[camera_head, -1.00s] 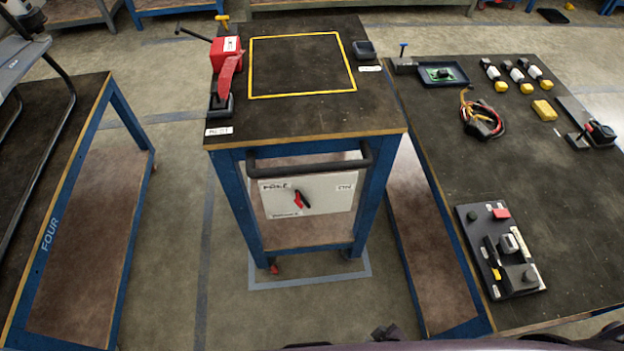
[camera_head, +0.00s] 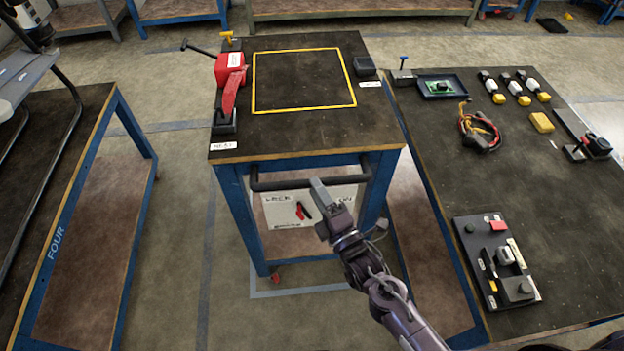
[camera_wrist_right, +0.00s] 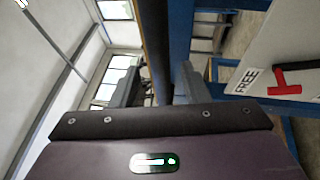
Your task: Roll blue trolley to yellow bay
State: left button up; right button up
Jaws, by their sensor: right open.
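The blue trolley (camera_head: 232,205) stands in the middle, with a dark top, a dark push handle (camera_head: 275,183) across its near side and a white panel (camera_head: 285,212) below. The panel carries a small red lever (camera_head: 301,210); in the right wrist view the panel (camera_wrist_right: 255,60) reads FREE and the red lever (camera_wrist_right: 285,90) shows. My right gripper (camera_head: 332,188) is open at the right part of the handle. In the right wrist view the dark bar (camera_wrist_right: 155,45) appears between its two fingers; contact cannot be told. My left gripper and a yellow bay on the floor are not visible.
The trolley top has a yellow square outline (camera_head: 256,82) and a red tool (camera_head: 230,75). A bench (camera_head: 560,220) with several parts stands close on the right. Another blue-framed table (camera_head: 75,180) stands left, with free floor (camera_head: 185,250) between. Benches line the back.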

jog(key=shift+x, duration=1.5)
grip_shut()
